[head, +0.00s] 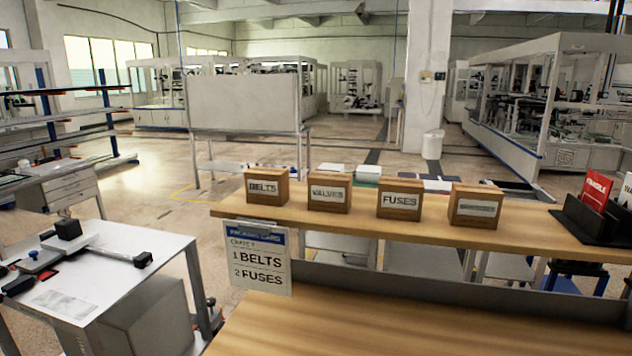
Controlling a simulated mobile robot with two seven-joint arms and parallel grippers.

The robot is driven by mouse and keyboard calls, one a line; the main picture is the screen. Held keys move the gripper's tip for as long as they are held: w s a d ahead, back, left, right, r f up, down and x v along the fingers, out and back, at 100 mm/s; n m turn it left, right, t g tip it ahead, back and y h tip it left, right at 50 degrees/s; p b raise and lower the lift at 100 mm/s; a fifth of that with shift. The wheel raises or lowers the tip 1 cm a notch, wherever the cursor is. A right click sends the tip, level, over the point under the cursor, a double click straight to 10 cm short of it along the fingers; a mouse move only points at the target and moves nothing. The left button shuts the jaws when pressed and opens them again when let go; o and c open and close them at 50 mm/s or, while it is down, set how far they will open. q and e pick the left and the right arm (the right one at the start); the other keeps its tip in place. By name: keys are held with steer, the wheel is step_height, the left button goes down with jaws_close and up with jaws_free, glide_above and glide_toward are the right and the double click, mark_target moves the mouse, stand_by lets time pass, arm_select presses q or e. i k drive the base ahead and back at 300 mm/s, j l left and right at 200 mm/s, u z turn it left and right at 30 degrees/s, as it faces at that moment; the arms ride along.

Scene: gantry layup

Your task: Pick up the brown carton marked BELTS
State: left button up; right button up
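The brown carton marked BELTS (264,188) stands upright at the left end of the raised wooden shelf (360,217), its label facing me. To its right, in a row with gaps between, stand cartons marked VALVES (328,193) and FUSES (400,200), then one carton (475,208) whose label is too blurred to read. Neither of my grippers shows in the head view.
A packing card (258,258) listing 1 BELTS and 2 FUSES hangs at the shelf's front left. The wooden worktop (400,325) below is clear. A black holder (592,222) with a red FRAGILE card (596,190) stands at the shelf's right. A white side table (110,270) stands left.

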mark_target(265, 184)
steer(key=i+j+z, duration=0.2)
steer(key=z, duration=0.3)
steer(key=i+j+z, duration=0.15)
steer(key=j+z, duration=0.35)
steer(key=l, duration=0.1)
